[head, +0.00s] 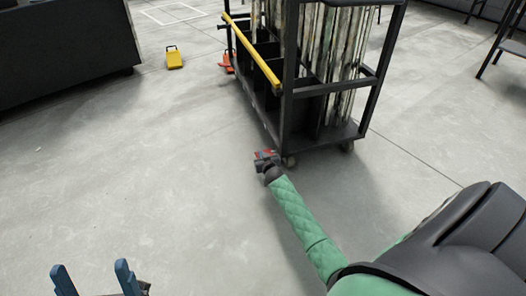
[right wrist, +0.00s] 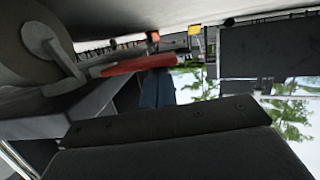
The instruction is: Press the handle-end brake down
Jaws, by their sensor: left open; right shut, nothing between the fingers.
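The cart (head: 291,121) is a dark frame with a yellow handle bar (head: 252,52) along its left side. A red brake pedal (right wrist: 138,64) reaches out beside a caster wheel (right wrist: 52,45) in the right wrist view, which looks upside down. My right gripper (head: 265,155) is shut and empty, low by the cart's near corner; red shows there. Its blue fingers (right wrist: 158,88) overlap the pedal's end in the wrist view; I cannot tell whether they touch. Another orange-red pedal (head: 227,63) shows at the cart's far end. My left gripper (head: 95,272) is open and empty, far from the cart.
Tall panels (head: 340,60) stand in the cart. A small yellow object (head: 174,58) stands on the floor beyond, near a dark cabinet (head: 65,45) at the upper left. Dark table legs (head: 492,50) are at the upper right.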

